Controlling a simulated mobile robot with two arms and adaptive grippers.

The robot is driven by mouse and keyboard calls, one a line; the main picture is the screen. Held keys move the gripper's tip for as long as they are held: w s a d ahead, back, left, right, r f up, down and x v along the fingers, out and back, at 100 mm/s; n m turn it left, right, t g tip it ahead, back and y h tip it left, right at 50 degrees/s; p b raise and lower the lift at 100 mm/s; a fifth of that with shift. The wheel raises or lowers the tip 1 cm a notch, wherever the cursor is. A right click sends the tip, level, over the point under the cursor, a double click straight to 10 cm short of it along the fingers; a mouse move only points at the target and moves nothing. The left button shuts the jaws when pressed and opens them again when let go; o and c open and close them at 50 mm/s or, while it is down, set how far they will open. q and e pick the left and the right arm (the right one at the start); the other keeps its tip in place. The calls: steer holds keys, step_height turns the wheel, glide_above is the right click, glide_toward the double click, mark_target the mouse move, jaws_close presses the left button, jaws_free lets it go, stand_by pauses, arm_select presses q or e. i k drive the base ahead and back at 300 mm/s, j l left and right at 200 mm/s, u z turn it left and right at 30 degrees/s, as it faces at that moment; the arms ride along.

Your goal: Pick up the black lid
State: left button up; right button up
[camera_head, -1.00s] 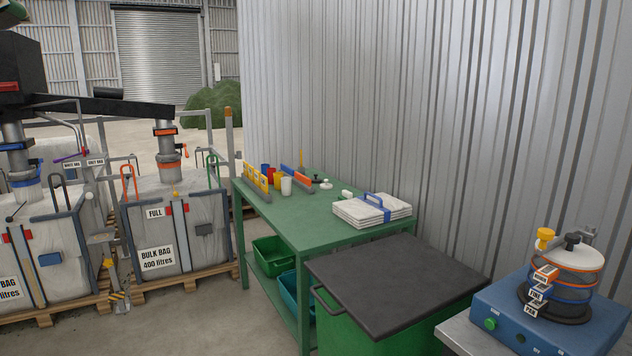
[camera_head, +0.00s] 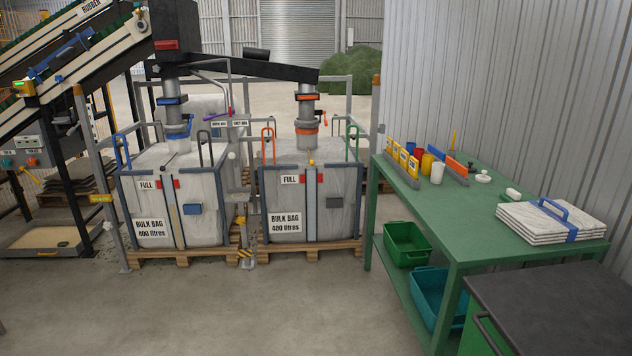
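A flat black lid or top (camera_head: 565,305) covers a green bin (camera_head: 478,338) at the lower right of the head view. It is cut off by the right and bottom edges of the picture. I cannot tell whether it is the task's lid. A small black knobbed piece (camera_head: 471,168) stands on the green table near a small round white piece (camera_head: 483,178); it is too small to identify. Neither of my grippers shows in the head view.
The green table (camera_head: 470,205) stands at the right, with cups, a white folded stack (camera_head: 545,222) on it and bins below. Two full bulk bags (camera_head: 308,215) on pallets stand at centre-left. A conveyor (camera_head: 75,62) is at the upper left. The foreground floor is clear.

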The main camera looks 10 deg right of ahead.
mark_target(471, 169)
steer(key=i+j+u, duration=0.2)
steer(key=i, duration=1.85)
steer(key=l, duration=0.1)
